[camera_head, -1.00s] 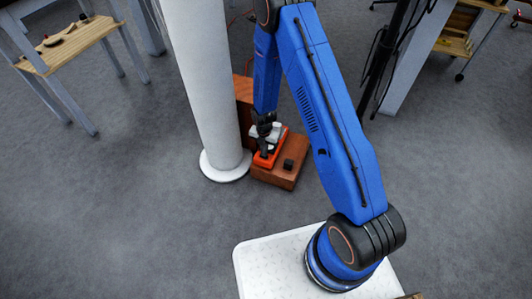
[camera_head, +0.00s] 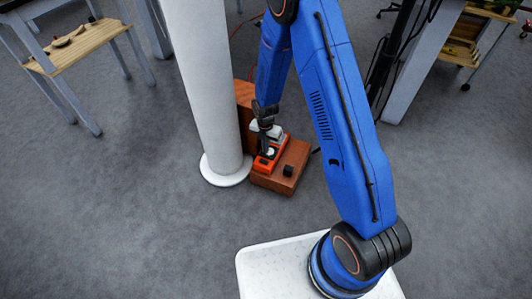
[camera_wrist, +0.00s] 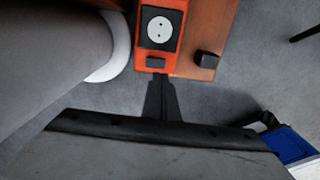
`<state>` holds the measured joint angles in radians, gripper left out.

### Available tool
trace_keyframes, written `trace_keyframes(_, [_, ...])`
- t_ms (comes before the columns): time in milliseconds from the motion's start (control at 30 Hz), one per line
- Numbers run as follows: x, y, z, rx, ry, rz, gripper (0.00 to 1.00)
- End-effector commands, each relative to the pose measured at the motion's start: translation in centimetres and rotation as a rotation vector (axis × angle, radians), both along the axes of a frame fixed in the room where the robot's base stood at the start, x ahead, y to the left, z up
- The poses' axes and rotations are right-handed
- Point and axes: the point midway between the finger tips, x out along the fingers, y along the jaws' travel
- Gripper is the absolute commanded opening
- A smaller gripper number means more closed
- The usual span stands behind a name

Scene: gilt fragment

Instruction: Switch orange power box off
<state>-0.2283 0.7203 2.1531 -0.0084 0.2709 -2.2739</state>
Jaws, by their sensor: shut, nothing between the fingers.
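The orange power box (camera_head: 262,164) lies on a brown wooden block beside the white column. In the wrist view the box (camera_wrist: 143,61) shows a round pale socket (camera_wrist: 160,29) on a black plate and a small dark switch (camera_wrist: 156,62) near its lower end. My gripper (camera_wrist: 161,80) is shut and empty, its fingertips at the lower end of the box just below the switch. I cannot tell whether they touch it. In the head view my gripper (camera_head: 265,152) is over the box and hides part of it. The switch's on or off position cannot be made out.
The brown wooden block (camera_head: 279,182) carries a small black cube (camera_head: 288,171). The white column (camera_head: 203,90) with its round base stands close on the left. A wooden-topped table (camera_head: 85,40) is at the upper left. The grey floor in front is clear.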

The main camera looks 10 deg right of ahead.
Motion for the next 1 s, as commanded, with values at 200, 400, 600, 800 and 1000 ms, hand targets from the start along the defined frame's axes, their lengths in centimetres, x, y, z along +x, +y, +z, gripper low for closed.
trace_keyframes(200, [-0.2, -0.3, 3.4, 0.000, -0.003, -0.001, 0.00])
trace_keyframes(400, [-0.3, -0.5, 5.4, 0.000, -0.001, -0.001, 0.00])
trace_keyframes(600, [-0.4, -0.6, 6.1, 0.001, -0.001, -0.001, 0.00])
trace_keyframes(800, [-0.4, -0.6, 6.1, 0.000, 0.000, -0.001, 0.00])
trace_keyframes(1000, [-0.4, -0.6, 6.1, 0.000, 0.000, 0.000, 0.00])
